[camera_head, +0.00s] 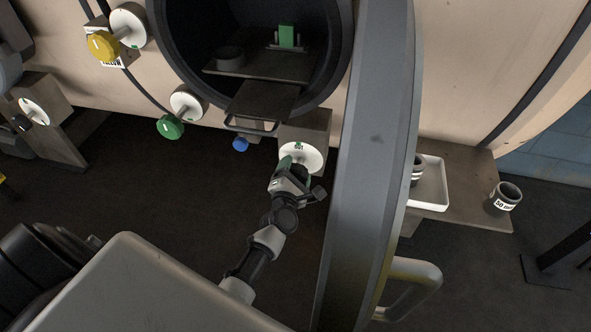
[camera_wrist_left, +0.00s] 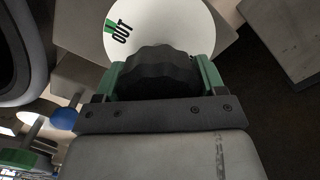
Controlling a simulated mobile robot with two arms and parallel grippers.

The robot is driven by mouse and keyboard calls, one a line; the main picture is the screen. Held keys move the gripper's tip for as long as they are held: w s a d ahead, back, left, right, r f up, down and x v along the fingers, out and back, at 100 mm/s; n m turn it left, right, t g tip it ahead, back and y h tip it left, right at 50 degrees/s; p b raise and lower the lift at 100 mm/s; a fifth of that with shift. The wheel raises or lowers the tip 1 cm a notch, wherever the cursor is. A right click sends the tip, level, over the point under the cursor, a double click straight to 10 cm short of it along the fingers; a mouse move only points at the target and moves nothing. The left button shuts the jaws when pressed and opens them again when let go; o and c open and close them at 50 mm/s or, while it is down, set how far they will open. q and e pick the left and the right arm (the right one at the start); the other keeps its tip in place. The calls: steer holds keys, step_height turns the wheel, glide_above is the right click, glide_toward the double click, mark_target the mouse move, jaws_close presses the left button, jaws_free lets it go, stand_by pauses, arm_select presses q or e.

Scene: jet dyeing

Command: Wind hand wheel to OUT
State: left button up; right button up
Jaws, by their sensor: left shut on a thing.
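The hand wheel (camera_wrist_left: 155,70) is a black, scalloped knob in front of a white round dial (camera_wrist_left: 172,22). The dial has a green mark and the word OUT (camera_wrist_left: 120,30), at the upper left of the knob in the left wrist view. In the head view the dial (camera_head: 312,157) sits below the dark round opening, with OUT at its top. My left gripper (camera_head: 292,171) is shut on the hand wheel, its green fingers (camera_wrist_left: 160,82) on either side of the knob. The gripper mostly hides the wheel in the head view, and I see no pointer on it.
The big grey door (camera_head: 370,150) stands just right of my left arm. A sliding tray with a handle (camera_head: 250,125) juts from the opening above. Green (camera_head: 170,127), blue (camera_head: 240,145) and yellow (camera_head: 102,45) knobs are to the left. A side shelf (camera_head: 465,200) is beyond the door.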

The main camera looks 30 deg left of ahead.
arm_select(q)
steer(key=m+p, duration=0.1)
steer(key=m, duration=0.2)
steer(key=shift+r+m, duration=0.15)
steer(key=shift+m, duration=0.25)
steer(key=m+p, duration=0.1)
steer(key=m, duration=0.2)
steer(key=shift+m, duration=0.3)
steer(key=m+p, duration=0.1)
steer(key=m, duration=0.3)
steer(key=shift+r+m+p, duration=0.2)
steer(key=shift+m+p, duration=0.1)
steer(key=shift+p, duration=0.05)
steer(key=m+p, duration=0.1)
steer(key=m, duration=0.2)
steer(key=shift+m, duration=0.3)
steer(key=m+p, duration=0.1)
steer(key=m, duration=0.5)
steer(key=shift+d+r, duration=0.1)
steer(key=shift+d, duration=0.05)
steer(key=m, duration=0.6)
steer(key=shift+d+p, duration=0.15)
steer(key=shift+p, duration=0.25)
steer(key=o, duration=0.9)
